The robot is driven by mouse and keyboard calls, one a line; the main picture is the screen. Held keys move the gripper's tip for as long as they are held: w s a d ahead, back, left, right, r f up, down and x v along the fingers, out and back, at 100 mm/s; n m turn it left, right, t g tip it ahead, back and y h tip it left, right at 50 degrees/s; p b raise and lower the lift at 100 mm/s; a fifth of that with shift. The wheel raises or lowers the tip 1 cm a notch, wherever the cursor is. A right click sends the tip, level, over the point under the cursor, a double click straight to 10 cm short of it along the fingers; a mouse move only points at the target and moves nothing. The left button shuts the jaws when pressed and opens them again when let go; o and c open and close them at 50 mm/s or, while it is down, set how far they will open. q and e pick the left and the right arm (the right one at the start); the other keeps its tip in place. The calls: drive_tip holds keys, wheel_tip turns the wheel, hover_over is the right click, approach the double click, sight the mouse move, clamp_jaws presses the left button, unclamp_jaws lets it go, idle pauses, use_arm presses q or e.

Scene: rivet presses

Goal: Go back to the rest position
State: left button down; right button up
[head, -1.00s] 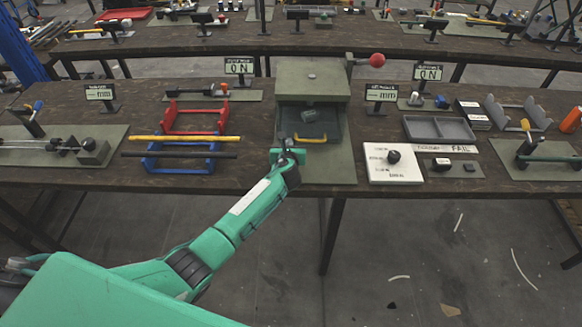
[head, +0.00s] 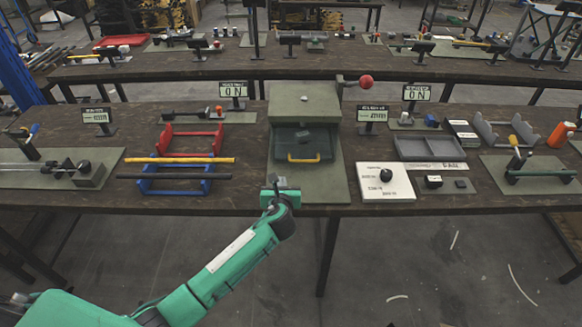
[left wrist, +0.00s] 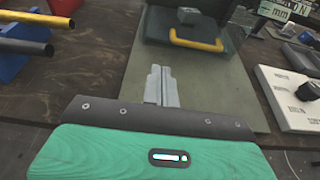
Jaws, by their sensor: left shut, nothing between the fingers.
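My left gripper (head: 274,183) is shut and empty at the front edge of the workbench, just in front of the green press (head: 303,104). In the left wrist view its closed fingers (left wrist: 162,86) point at the press's base plate (left wrist: 205,72). The press has a drawer with a yellow handle (head: 304,158), and a small dark block (head: 304,137) sits behind that handle. The yellow handle also shows in the left wrist view (left wrist: 197,43), apart from the fingers. A lever with a red knob (head: 366,81) rises at the press's right. My right gripper is not in view.
Left of the press stand a red rack (head: 191,140) and a blue rack (head: 176,187) with yellow and black bars. To the right are a white panel with a black knob (head: 386,174) and a grey tray (head: 428,147).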

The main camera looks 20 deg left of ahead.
use_arm(q)
drive_tip(key=shift+s+d+r, duration=0.1)
drive_tip(key=shift+s, duration=0.1)
drive_tip(key=s+a+f+n+g+h, duration=0.1)
drive_tip(key=s+f+n+g, duration=0.15)
drive_tip(key=s+n, duration=0.6)
drive_tip(key=s+a+f+n+g, duration=0.1)
drive_tip(key=s+f+n+g, duration=0.15)
drive_tip(key=s+n, duration=0.6)
drive_tip(key=s+r+n+g+h, duration=0.25)
drive_tip(key=s+n, duration=0.45)
drive_tip(key=s, duration=0.5)
drive_tip(key=s+r+n+g+h, duration=0.1)
drive_tip(key=s+n+g, duration=0.2)
drive_tip(key=s+n, duration=0.65)
wheel_tip(320, 180, down, 32)
drive_tip(key=s+m+g, duration=0.1)
drive_tip(key=s+m, duration=0.2)
drive_tip(key=s+a+f+g, duration=0.1)
drive_tip(key=s+a+f, duration=0.2)
drive_tip(key=s+f, duration=1.5)
drive_tip(key=shift+s+f, duration=0.3)
drive_tip(key=shift+s, duration=0.05)
